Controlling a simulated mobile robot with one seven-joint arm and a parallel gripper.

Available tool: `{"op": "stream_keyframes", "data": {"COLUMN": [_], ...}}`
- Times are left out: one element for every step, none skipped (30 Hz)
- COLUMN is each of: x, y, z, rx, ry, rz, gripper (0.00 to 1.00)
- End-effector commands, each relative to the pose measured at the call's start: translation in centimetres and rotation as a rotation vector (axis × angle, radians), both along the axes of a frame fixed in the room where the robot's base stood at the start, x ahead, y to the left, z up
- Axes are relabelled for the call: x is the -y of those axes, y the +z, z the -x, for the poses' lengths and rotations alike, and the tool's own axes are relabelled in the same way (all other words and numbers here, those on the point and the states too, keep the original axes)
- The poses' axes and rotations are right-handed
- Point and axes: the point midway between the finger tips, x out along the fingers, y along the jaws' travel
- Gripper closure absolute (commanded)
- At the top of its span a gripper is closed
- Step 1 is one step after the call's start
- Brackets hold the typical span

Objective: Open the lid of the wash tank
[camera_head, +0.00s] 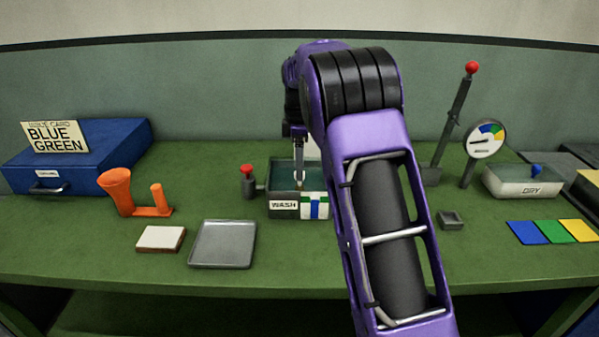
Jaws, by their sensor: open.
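The wash tank (283,213) is a small grey box with a white WASH label on its front, standing mid-table. Its upper part looks dark green inside; I cannot make out a lid clearly. A pale upright piece (313,148) shows behind it, partly hidden by my arm. A white, green and blue striped patch is on the tank's front right. My gripper (299,183) points down over the tank; it is small in view, and I cannot tell whether it touches anything. My purple arm hides the tank's right side.
A red-knobbed post (248,183) stands just left of the tank. A grey tray (223,244), white sponge-like block (161,238) and orange holder (121,190) lie further left. Right are a red-topped lever (455,115), gauge (484,141), small grey dish (451,220) and DRY tray (522,187).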

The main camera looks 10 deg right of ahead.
Motion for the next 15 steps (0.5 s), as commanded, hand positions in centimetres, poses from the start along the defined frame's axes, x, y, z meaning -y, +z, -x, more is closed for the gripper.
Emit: {"op": "stream_keyframes", "data": {"x": [-0.05, -0.05, -0.05, -0.05, -0.05, -0.05, -0.04, -0.04, -0.03, -0.02, -0.02, -0.02, -0.02, -0.02, -0.01], "y": [-0.67, -0.92, -1.17, -1.31, -1.42, -1.51, -1.55, -1.58, -1.58, -1.58, -1.57, -1.57, -1.56, -1.56, -1.56], "z": [0.04, 0.03, 0.02, 0.02, 0.02, 0.02, 0.02, 0.02, 0.01, 0.02, 0.02, 0.02, 0.02, 0.02, 0.02], "rx": [-0.002, -0.001, -0.001, -0.001, -0.001, -0.001, -0.001, -0.001, 0.0, 0.0, 0.0, 0.0, 0.0, 0.0, 0.0], "ry": [0.0, 0.0, 0.0, 0.0, 0.0, 0.0, 0.0, 0.0, 0.0, 0.0, 0.0, 0.0, 0.0, 0.0, 0.0], "rz": [0.0, 0.0, 0.0, 0.0, 0.0, 0.0, 0.0, 0.0, 0.0, 0.0, 0.0, 0.0, 0.0, 0.0, 0.0], "gripper": [0.36, 0.36, 0.36, 0.36, 0.36, 0.36, 0.36, 0.36, 0.36, 0.36, 0.36, 0.36, 0.36, 0.36, 0.43]}}
